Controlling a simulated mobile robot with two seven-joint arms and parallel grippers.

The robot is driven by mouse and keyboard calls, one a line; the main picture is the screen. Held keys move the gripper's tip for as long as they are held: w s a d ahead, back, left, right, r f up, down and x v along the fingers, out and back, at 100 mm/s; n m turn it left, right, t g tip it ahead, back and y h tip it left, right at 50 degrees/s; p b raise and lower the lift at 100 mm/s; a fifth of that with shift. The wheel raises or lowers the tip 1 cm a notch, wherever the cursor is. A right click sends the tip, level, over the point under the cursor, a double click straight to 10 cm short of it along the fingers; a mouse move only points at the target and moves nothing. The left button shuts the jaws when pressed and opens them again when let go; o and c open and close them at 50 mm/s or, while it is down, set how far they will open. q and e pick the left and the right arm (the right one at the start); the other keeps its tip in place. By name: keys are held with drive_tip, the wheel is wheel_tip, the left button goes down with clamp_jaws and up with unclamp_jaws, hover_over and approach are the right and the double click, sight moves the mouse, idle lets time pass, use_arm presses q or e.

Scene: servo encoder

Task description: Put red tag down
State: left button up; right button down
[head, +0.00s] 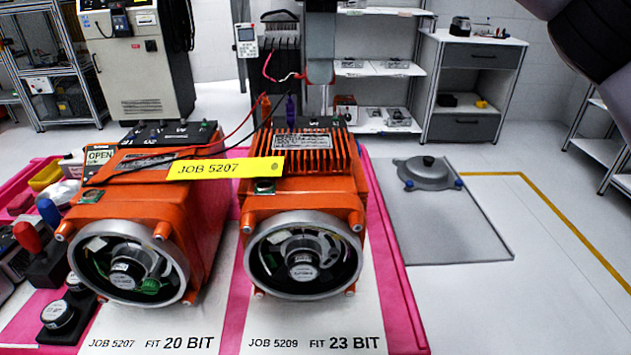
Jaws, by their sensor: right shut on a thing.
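My right gripper (320,76) hangs down at top centre, behind and above the right-hand orange motor. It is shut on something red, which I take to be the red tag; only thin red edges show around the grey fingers. The left orange motor (190,215) and right orange motor (340,188) stand side by side, their round open ends facing me. A yellow tag (228,168) reading JOB 5207 lies across the tops of both. The paper labels in front read JOB 5207, FIT 20 BIT (150,343) and JOB 5209, FIT 23 BIT (315,342). My left gripper is out of view.
The pink bench mat (398,285) carries both motors. Red and black leads (222,142) cross the motor tops. A grey floor plate (450,235) lies right, with clear floor beyond.

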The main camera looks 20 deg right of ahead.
drive_tip(key=b, duration=0.2)
hover_over(318, 188)
wheel_tip(318, 188, down, 6)
wheel_tip(318, 188, down, 4)
drive_tip(key=shift+r+b, duration=0.1)
drive_tip(key=shift+b, duration=0.2)
drive_tip(key=shift+f, duration=0.5)
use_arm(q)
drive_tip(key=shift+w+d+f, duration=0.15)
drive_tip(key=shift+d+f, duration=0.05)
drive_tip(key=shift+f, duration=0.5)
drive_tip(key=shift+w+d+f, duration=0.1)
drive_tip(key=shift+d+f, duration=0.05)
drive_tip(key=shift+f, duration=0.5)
use_arm(e)
drive_tip(key=shift+f, duration=1.95)
